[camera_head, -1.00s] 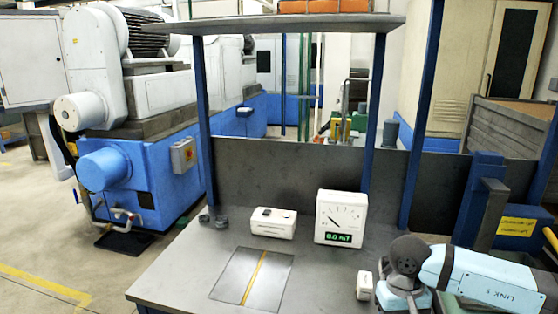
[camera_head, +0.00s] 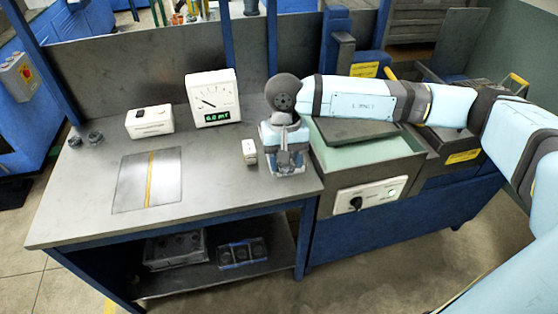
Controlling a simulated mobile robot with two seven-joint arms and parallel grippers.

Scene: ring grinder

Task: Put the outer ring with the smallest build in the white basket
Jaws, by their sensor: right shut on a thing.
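My right gripper (camera_head: 290,166) is at the right end of the grey workbench (camera_head: 225,190), pointing down, with my pale blue arm coming in from the right. It is shut on a small grey thing, mostly hidden by the gripper, so I cannot tell its shape or size. Two small dark ring-like parts (camera_head: 85,140) lie at the bench's back left. No white basket shows in this view. My left gripper is not in view.
A white box (camera_head: 150,121), a gauge (camera_head: 213,98) and a small white block (camera_head: 249,152) stand on the bench. A metal plate (camera_head: 148,180) with a yellow stripe lies at the left. Trays (camera_head: 175,248) sit on the lower shelf. A machine with a control panel (camera_head: 370,195) stands at right.

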